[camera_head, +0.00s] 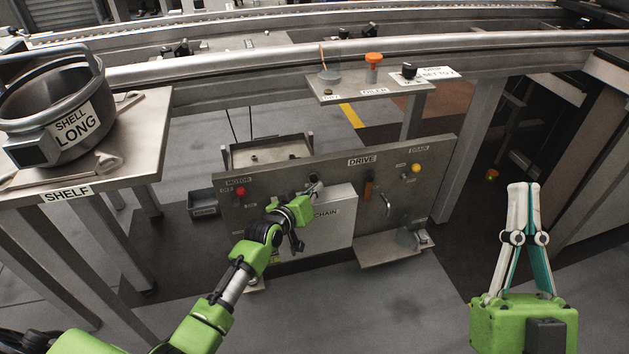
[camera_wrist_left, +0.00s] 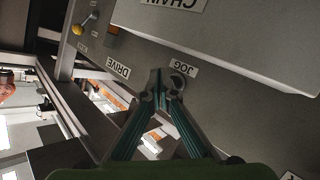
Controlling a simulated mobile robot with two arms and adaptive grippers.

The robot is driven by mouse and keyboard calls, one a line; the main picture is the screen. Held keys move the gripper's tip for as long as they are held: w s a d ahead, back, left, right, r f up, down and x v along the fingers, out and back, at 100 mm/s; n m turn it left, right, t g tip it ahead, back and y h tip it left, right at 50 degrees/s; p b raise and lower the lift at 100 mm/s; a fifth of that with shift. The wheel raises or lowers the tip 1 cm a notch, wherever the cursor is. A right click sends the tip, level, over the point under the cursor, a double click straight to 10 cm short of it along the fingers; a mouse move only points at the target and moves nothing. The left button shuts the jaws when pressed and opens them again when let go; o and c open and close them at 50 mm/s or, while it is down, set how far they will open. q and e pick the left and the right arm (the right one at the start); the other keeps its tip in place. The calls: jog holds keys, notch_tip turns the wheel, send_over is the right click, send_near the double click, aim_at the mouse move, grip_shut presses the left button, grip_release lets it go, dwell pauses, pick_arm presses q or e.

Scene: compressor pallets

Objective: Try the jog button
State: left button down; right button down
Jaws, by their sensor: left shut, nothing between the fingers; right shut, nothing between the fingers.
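The steel drive panel (camera_head: 345,175) stands low in the middle of the head view. My left gripper (camera_head: 315,187) is shut and empty, with its tips at the panel just above the white chain box. In the left wrist view the shut tips (camera_wrist_left: 160,82) are beside the JOG label (camera_wrist_left: 184,67). A dark round part, apparently the jog button (camera_wrist_left: 178,81), shows right beside the tips, partly hidden by a finger. I cannot tell whether they touch. My right gripper (camera_head: 525,188) is shut and empty, pointing up at the right, away from the panel.
The panel also carries a red motor button (camera_head: 240,192), an orange-brown handle (camera_head: 368,188), and a yellow drain knob (camera_head: 415,168). The chain box (camera_head: 330,222) juts out below my left gripper. A shelf (camera_head: 150,130) with a large pot (camera_head: 60,110) stands left. The floor in front is clear.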

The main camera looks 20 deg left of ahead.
pick_arm(q)
jog(key=shift+w, duration=0.1)
dwell(0.3)
jog(key=shift+w+a, duration=0.25)
jog(key=shift+w, duration=0.05)
pick_arm(e)
jog(key=shift+s+r, duration=0.25)
pick_arm(q)
jog(key=shift+w+a+b, duration=0.3)
jog(key=shift+w, duration=0.1)
pick_arm(e)
jog(key=shift+s+d+r+t+y, duration=0.15)
jog(key=shift+s+r+t+y, duration=0.35)
jog(key=shift+s+r+t, duration=0.35)
dwell(1.0)
jog(key=shift+f, duration=0.1)
pick_arm(q)
jog(key=shift+s+d, duration=0.1)
jog(key=shift+s+d+p, duration=0.45)
jog(key=shift+s+p, duration=0.25)
jog(key=shift+p, duration=0.2)
pick_arm(e)
jog(key=w+f+g+h, duration=0.1)
jog(key=w+f+g, duration=0.4)
jog(key=f, duration=0.2)
jog(key=shift+w+a+h, duration=0.2)
jog(key=shift+w+h, duration=0.2)
